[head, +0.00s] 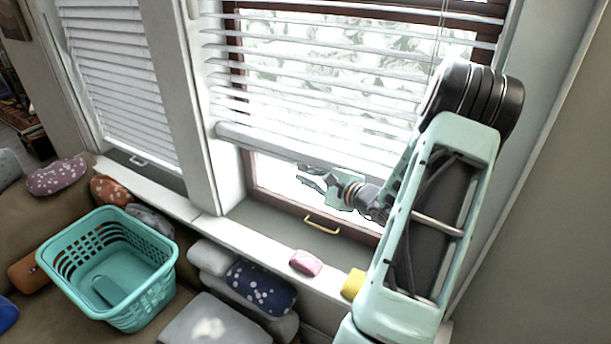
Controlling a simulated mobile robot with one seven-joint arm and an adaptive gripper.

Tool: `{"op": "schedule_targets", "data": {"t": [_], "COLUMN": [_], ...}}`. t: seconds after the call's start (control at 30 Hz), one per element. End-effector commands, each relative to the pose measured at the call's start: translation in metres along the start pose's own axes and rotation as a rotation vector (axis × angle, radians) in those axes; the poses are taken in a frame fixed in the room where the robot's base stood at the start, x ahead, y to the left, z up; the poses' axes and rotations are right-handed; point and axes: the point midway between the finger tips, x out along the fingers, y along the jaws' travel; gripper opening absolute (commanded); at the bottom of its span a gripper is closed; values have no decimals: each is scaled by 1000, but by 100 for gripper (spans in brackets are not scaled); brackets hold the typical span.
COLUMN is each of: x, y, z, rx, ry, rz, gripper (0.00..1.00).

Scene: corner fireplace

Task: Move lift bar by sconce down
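The right window's white blind (310,80) is partly raised. Its thick bottom rail (270,140), which looks like the lift bar, hangs above the sill with bare glass under it. My gripper (306,176) is just below the rail, in front of the bright glass. Its dark fingers point left and appear spread with nothing between them; I cannot tell whether they touch the rail. My arm hides the rail's right end. A brass-coloured handle (322,223) is on the window's lower edge, below my gripper. I cannot make out a sconce clearly.
The left window's blind (125,80) hangs lower, with a pale handle (137,160) beneath. A pink block (305,262) and a yellow block (353,284) sit on the ledge. A teal basket (152,292) and several cushions fill the seat below.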

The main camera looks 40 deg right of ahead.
Motion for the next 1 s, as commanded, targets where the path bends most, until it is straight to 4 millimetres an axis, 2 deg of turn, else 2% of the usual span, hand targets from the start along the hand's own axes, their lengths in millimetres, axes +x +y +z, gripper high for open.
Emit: {"op": "schedule_targets", "data": {"t": [0.4,0.57,0.77,1.0], "x": [0,1,6,16], "y": [0,6,27,66], "z": [0,-4,-17,-42], "rx": [0,0,0,-1], "ry": [0,0,2,1], "rz": [0,1,2,3], "gripper": [0,0,0,0]}}
